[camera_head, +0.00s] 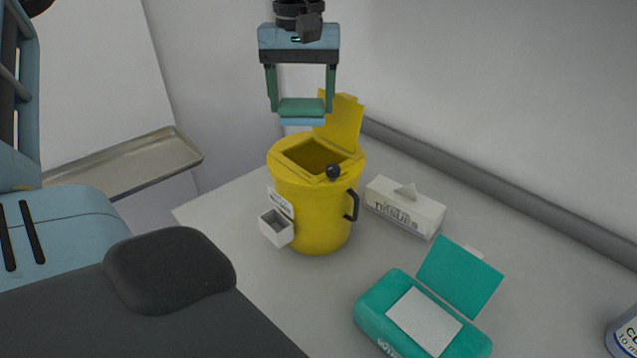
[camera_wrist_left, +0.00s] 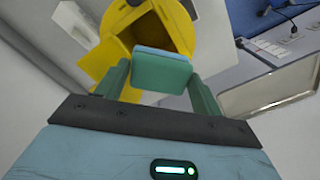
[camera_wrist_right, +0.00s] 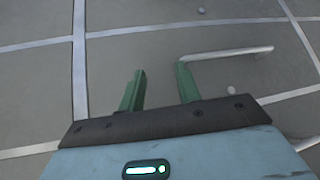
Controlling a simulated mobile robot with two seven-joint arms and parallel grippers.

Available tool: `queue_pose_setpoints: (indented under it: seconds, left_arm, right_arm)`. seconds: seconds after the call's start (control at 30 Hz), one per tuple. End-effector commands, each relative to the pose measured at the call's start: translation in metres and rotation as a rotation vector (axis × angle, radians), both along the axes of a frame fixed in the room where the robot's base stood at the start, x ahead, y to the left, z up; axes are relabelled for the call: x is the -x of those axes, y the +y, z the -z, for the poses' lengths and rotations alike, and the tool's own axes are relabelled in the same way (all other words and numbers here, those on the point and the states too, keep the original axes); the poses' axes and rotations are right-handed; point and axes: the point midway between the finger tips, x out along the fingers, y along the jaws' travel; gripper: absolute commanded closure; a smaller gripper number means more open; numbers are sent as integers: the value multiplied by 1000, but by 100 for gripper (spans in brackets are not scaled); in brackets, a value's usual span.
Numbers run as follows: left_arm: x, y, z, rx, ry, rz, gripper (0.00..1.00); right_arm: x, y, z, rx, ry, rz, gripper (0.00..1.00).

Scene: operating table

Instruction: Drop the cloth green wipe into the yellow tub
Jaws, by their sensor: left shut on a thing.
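The yellow tub (camera_head: 312,215) stands on the counter with its lid flap raised and its square opening uncovered. My left gripper (camera_head: 301,104) is above and slightly behind the opening, shut on the green wipe (camera_head: 302,107), a flat green piece with a light blue edge. In the left wrist view the wipe (camera_wrist_left: 161,72) sits between the fingers, and the tub (camera_wrist_left: 208,18) lies beyond it, its dark opening partly hidden by the wipe. In the right wrist view my right gripper (camera_wrist_right: 160,90) is open and empty above the tiled floor.
A tissue box (camera_head: 404,208) stands right of the tub. A teal wipes pack (camera_head: 385,315) with its lid up is in front right. A metal tray (camera_head: 130,172) is at the left. A bottle (camera_head: 624,333) shows at the right edge. A dark padded surface (camera_head: 170,310) fills the lower left.

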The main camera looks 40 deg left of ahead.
Motion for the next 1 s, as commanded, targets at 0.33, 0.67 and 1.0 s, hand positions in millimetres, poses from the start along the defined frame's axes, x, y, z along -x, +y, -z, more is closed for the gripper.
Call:
queue_pose_setpoints:
  seconds: [0.33,0.67,1.0]
  left_arm:
    - [0,0,22,1,-1,1,54]
    - [0,0,22,0,-1,0,25]
    - [0,0,22,0,-1,0,7]
  right_arm:
    - [-2,3,7,-8,1,8,66]
    - [-2,4,7,-9,2,9,66]
    - [5,3,10,-6,17,6,66]
